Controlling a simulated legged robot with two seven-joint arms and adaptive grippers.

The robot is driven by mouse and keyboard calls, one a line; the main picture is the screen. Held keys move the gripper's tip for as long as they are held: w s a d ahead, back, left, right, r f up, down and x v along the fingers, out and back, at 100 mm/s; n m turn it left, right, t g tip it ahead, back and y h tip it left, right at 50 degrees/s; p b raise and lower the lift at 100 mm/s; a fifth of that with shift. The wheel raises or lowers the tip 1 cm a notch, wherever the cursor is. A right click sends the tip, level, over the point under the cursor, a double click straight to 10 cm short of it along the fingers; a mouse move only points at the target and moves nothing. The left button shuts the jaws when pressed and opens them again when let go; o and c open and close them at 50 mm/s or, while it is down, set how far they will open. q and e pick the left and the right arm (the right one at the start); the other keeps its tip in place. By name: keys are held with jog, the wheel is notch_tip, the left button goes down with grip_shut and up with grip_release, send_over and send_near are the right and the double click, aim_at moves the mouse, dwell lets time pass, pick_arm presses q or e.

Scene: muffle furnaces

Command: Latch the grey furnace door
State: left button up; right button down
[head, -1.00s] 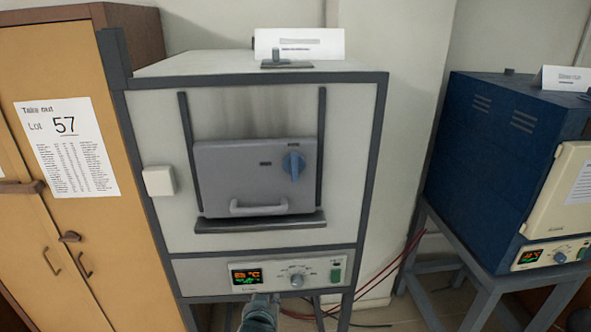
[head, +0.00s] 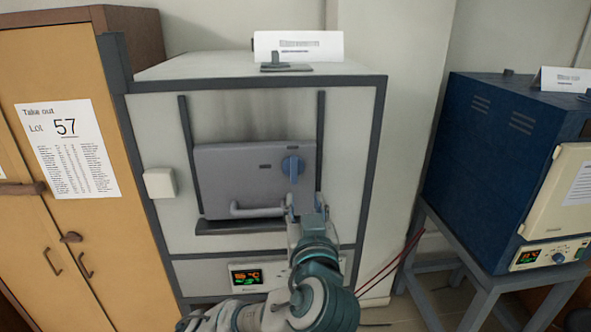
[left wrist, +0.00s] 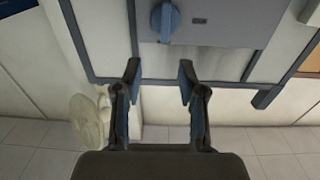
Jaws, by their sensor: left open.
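The grey furnace door (head: 240,175) is down over the furnace front, between two dark vertical rails. Its blue latch knob (head: 292,167) is at the door's right side, with its grip bar roughly upright. A light bar handle (head: 245,211) runs along the door's lower edge, partly hidden by my gripper. My left gripper (head: 305,203) is open and empty, just below the knob and not around it. In the left wrist view the knob (left wrist: 165,20) is beyond the open fingertips (left wrist: 160,70). My right gripper is not in view.
The control panel (head: 245,277) below the door is partly covered by my arm. A white box (head: 159,182) is left of the door. A wooden cabinet (head: 110,240) stands at left, a blue furnace (head: 485,160) at right. A sign (head: 300,46) stands on top.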

aim_at(294, 170)
pick_arm(q)
jog(key=w+p, duration=0.1)
jog(key=w, duration=0.3)
jog(key=w+a+p, duration=0.1)
jog(key=w, duration=0.3)
jog(key=w+p, duration=0.1)
jog(key=w, duration=0.3)
jog(key=shift+w+a+f, duration=0.15)
jog(key=shift+w+a, duration=0.2)
jog(key=shift+w, duration=0.05)
grip_shut()
